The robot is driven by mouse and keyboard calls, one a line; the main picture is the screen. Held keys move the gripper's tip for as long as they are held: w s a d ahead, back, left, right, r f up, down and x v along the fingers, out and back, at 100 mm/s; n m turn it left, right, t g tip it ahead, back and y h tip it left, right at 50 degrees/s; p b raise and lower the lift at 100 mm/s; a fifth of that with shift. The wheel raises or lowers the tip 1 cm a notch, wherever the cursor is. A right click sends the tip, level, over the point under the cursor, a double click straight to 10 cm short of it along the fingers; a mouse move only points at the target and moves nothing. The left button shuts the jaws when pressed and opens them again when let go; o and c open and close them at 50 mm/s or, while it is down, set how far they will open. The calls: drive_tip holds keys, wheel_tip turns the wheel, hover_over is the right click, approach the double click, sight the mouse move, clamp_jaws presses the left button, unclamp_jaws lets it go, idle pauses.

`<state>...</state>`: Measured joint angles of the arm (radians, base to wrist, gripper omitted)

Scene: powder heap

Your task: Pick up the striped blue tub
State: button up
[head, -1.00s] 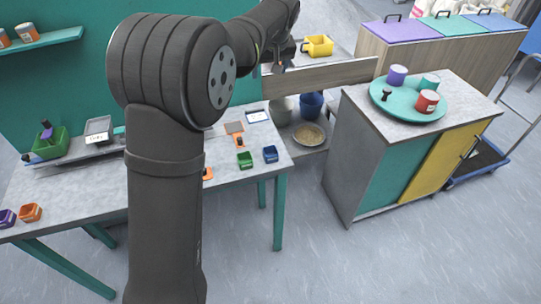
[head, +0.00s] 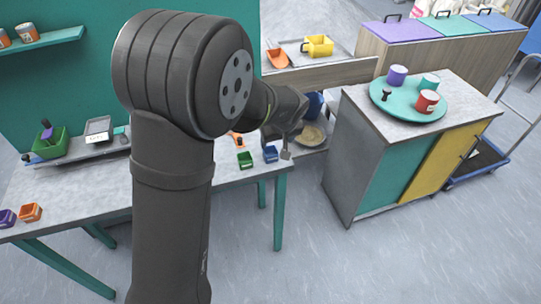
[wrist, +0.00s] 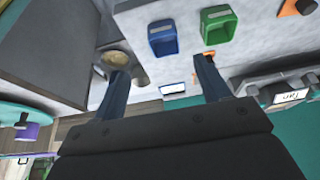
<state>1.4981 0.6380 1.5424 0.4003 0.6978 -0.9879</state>
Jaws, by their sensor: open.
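A small blue tub (head: 270,154) stands near the right front edge of the grey table, right of a green tub (head: 245,159). Stripes on the blue tub are too small to make out. In the wrist view the blue tub (wrist: 162,38) lies beyond the fingertips, left of the green tub (wrist: 217,24). My gripper (wrist: 162,66) is open, with nothing between its two fingers. In the head view my gripper (head: 287,153) hangs close beside the blue tub's right side, in front of the lower shelf; contact is not visible.
A blue bucket (head: 315,104) and a bowl with a pale heap (head: 309,135) stand behind my gripper. A grey cabinet (head: 352,205) with a teal round tray (head: 384,104) stands to the right. Orange and purple tubs stand at the table's far left.

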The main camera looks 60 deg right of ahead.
approach(271, 151)
drive_tip(key=shift+s+a+f, duration=0.15)
drive_tip(key=shift+a+f, duration=0.05)
drive_tip(key=shift+f, duration=0.3)
drive_tip(key=shift+s+a+f, duration=0.15)
drive_tip(key=shift+a+f, duration=0.05)
drive_tip(key=shift+f, duration=0.25)
drive_tip(key=shift+w+x, duration=0.2)
drive_tip(key=shift+x, duration=1.2)
drive_tip(key=shift+w+x, duration=0.25)
drive_tip(key=shift+x, duration=1.15)
drive_tip(key=shift+r, duration=0.15)
drive_tip(key=c, duration=1.1)
drive_tip(key=shift+o, duration=0.2)
